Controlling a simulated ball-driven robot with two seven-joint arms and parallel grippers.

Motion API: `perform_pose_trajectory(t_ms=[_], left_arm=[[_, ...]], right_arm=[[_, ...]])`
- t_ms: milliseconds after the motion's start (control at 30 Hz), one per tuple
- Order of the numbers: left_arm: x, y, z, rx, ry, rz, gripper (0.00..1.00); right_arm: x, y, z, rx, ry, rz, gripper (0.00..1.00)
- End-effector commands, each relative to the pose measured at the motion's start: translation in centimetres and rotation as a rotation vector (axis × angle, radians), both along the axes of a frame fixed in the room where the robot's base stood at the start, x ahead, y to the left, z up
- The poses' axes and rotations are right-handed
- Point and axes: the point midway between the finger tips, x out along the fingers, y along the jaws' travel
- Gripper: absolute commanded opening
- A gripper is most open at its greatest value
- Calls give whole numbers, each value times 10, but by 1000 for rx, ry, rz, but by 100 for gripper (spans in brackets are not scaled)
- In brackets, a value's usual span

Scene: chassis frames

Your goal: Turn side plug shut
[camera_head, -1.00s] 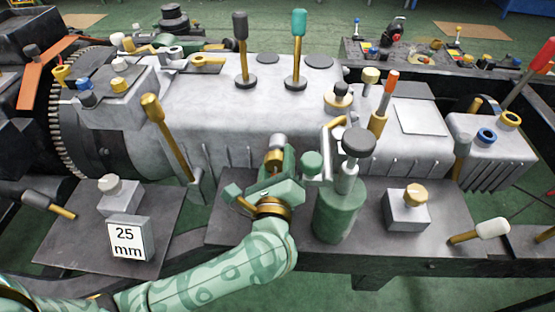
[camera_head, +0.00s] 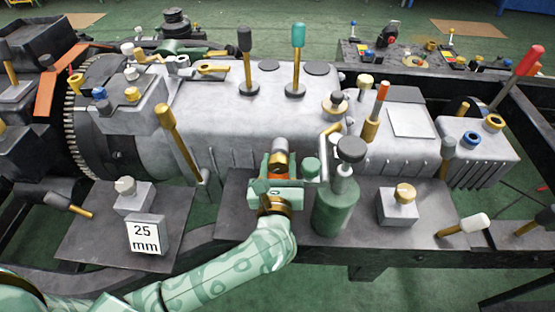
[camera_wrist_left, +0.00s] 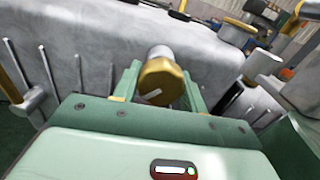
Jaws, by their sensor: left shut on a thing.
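The side plug (camera_head: 279,161) is a small gold and grey cylinder at the front side of the grey metal housing (camera_head: 240,115). In the left wrist view the plug (camera_wrist_left: 160,82) shows a gold end face with a pale slot mark, and a grey part behind it. My left gripper (camera_head: 278,168) is green and reaches up to the plug from the front. Its two fingers stand on either side of the plug, shut on it. The contact faces are partly hidden. My right gripper is not in view.
A green canister (camera_head: 335,208) with a dark cap stands close to the right of my left gripper. A block with a gold knob (camera_head: 397,206) is farther right. A "25 mm" block (camera_head: 146,234) sits on the left plate. A gold-handled lever (camera_head: 180,140) rises left of the plug.

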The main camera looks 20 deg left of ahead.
Motion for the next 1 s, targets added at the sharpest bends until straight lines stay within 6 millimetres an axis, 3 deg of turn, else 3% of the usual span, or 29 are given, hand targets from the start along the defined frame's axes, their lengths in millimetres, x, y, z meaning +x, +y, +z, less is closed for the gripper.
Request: perform_pose_trajectory(t_ms=[600,1000], left_arm=[[-1,1,3,516,150,-1,19],[-1,1,0,677,197,-2,19]], right_arm=[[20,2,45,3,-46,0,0],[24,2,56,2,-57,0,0]])
